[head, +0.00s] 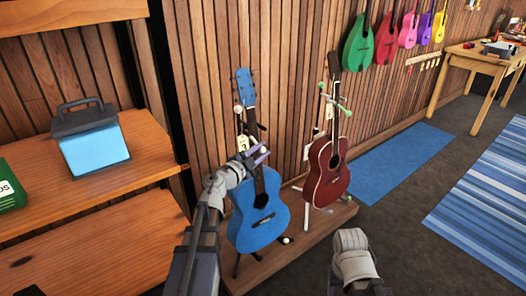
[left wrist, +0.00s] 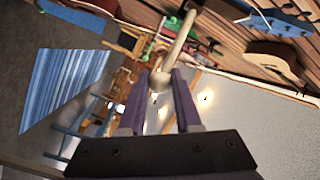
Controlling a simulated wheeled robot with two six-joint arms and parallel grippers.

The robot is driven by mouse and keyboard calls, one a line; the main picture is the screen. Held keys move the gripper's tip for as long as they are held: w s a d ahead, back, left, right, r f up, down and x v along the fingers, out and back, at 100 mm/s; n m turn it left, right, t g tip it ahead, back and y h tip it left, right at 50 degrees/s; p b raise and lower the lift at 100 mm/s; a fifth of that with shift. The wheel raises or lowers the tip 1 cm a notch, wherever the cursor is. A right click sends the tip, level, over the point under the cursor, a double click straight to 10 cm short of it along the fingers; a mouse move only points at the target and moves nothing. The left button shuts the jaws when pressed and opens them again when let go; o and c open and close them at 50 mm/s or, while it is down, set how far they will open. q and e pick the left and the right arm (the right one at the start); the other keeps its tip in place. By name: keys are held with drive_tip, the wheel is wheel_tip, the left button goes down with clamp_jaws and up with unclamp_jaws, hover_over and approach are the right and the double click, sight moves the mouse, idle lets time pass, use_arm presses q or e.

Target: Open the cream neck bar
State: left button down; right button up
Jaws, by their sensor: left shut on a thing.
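The cream neck bar (left wrist: 180,38) shows in the left wrist view as a pale rod with a rounded end. My left gripper (left wrist: 160,84) is shut on that rounded end, between its purple fingers. In the head view my left gripper (head: 259,156) is in front of the blue ukulele's (head: 258,215) neck, just above its body, and hides part of it. The blue ukulele stands upright on its stand.
A dark red ukulele (head: 328,172) stands just right of the blue one on the same low wooden platform (head: 318,222). A wooden shelf (head: 150,150) with a blue and grey case (head: 93,142) is on the left. Floor right of the platform is clear, with blue rugs.

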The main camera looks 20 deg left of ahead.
use_arm(q)
drive_tip(key=shift+w+a, duration=0.1)
drive_tip(key=shift+a, duration=0.3)
drive_tip(key=c, duration=0.9)
unclamp_jaws()
drive_tip(key=o, duration=0.3)
drive_tip(key=shift+d, duration=0.15)
drive_tip(key=v, duration=0.8)
